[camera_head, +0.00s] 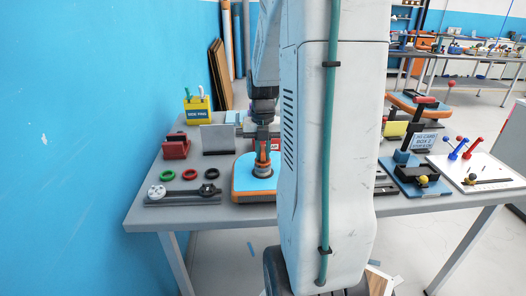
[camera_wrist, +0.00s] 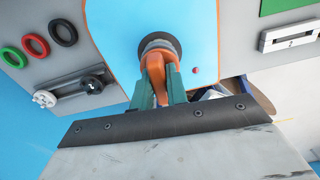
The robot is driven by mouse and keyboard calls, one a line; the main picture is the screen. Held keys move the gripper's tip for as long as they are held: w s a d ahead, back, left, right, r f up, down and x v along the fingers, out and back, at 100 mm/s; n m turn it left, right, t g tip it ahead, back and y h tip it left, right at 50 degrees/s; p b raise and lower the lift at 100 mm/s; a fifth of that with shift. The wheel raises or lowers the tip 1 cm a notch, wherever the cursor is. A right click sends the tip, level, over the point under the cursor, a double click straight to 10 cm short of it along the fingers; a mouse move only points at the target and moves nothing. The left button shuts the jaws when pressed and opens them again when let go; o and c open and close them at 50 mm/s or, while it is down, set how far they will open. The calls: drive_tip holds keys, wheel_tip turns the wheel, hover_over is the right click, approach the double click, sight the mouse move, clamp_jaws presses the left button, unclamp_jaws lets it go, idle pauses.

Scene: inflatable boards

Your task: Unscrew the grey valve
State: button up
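The grey valve (camera_wrist: 158,42) is a round, ribbed dark-grey piece on the blue board with an orange edge (camera_wrist: 112,20). In the head view, the board (camera_head: 243,178) lies on the grey table and the valve (camera_head: 262,171) is directly under my gripper (camera_head: 263,153). In the wrist view, my gripper (camera_wrist: 160,82) has its green fingers on either side of an orange piece (camera_wrist: 156,72), which reaches down to the valve. The fingertips are partly hidden, so I cannot tell whether they press on anything.
Red, green and black rings (camera_head: 189,174) lie left of the board, behind a dark bar with a white knob (camera_head: 157,192). A red block (camera_head: 176,146) and a yellow side-pins box (camera_head: 197,103) stand farther back. My arm hides the table's middle. A blue wall borders the left.

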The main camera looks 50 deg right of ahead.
sight(263, 148)
drive_tip(key=o, duration=0.4)
drive_tip(key=shift+f, duration=0.1)
drive_tip(key=shift+o, duration=0.2)
drive_tip(key=shift+r, duration=2.55)
drive_tip(key=m, duration=0.4)
drive_tip(key=m, duration=0.4)
drive_tip(key=shift+m, duration=0.3)
